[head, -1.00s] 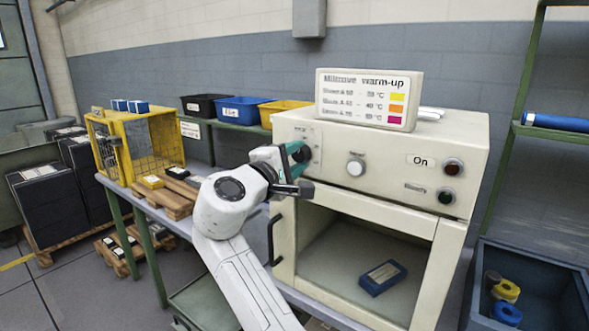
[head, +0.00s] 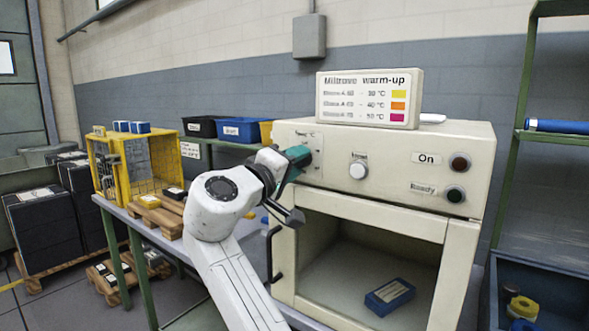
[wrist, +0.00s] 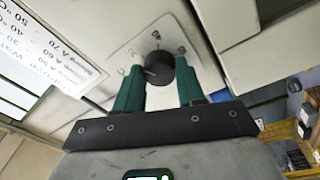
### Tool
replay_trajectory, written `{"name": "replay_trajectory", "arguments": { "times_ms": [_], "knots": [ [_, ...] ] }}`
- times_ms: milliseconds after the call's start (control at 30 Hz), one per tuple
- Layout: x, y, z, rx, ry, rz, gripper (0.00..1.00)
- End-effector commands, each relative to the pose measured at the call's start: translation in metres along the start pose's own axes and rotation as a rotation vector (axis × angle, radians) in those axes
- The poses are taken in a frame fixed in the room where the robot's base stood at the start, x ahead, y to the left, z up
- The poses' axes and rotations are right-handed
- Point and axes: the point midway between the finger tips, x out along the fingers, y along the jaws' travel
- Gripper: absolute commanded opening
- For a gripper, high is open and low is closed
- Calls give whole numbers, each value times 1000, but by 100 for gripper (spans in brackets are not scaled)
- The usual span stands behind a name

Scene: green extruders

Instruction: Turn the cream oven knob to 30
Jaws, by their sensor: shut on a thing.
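The cream oven (head: 470,150) stands on the bench with its front panel facing me. My gripper (head: 300,156) is at the left end of this panel and hides the temperature knob there in the head view. The dial's marks and the knob's pointer are too small to read.
A second, pale knob (head: 358,170) is right of my gripper. A warm-up sign (head: 369,97) stands on the oven. The oven chamber is open below, with a blue box (head: 389,296) inside. A yellow cage (head: 104,165) and pallets are at left.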

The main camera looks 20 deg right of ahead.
Motion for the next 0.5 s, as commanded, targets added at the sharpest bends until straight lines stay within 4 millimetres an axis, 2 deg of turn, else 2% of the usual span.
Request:
{"name": "replay_trajectory", "arguments": {
  "times_ms": [467,500],
  "knots": [
    [0,-3,2,10,-6,-2,8],
    [0,-3,2,10,-6,-2,41]
  ]
}}
